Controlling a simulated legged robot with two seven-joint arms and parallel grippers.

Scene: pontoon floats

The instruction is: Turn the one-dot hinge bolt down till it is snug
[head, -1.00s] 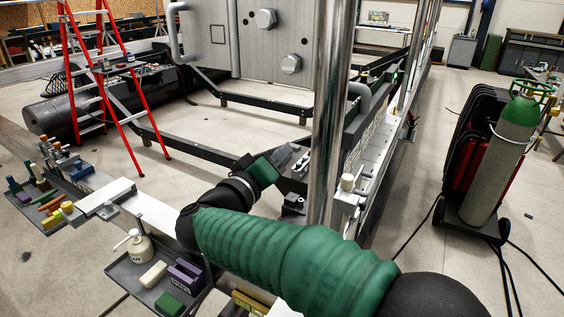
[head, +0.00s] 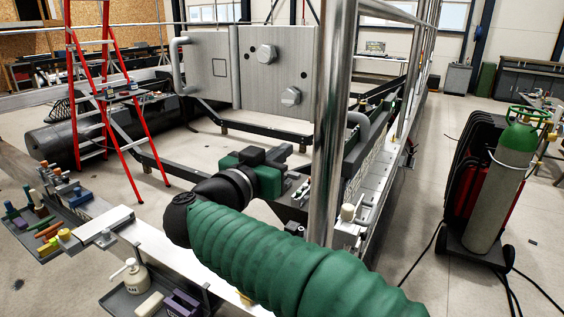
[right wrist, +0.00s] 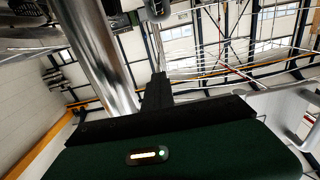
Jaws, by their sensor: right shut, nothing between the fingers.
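Two large grey hex bolts show on a brushed metal plate (head: 283,90) in the head view. The upper bolt (head: 266,54) is left of the lower bolt (head: 290,96). Small dark spots lie near the bolts, but I cannot tell for sure which bolt is the one-dot one. My right gripper (head: 284,153) is below the lower bolt and apart from it. In the right wrist view its dark fingers (right wrist: 157,90) are together and empty, and no bolt is clear there. My left gripper is out of view.
A shiny upright post (head: 333,120) stands right of the bolts, close to my right arm. A bench rail (head: 165,245) with trays runs at lower left. A red ladder (head: 112,90) stands left. A gas cylinder cart (head: 500,175) stands right.

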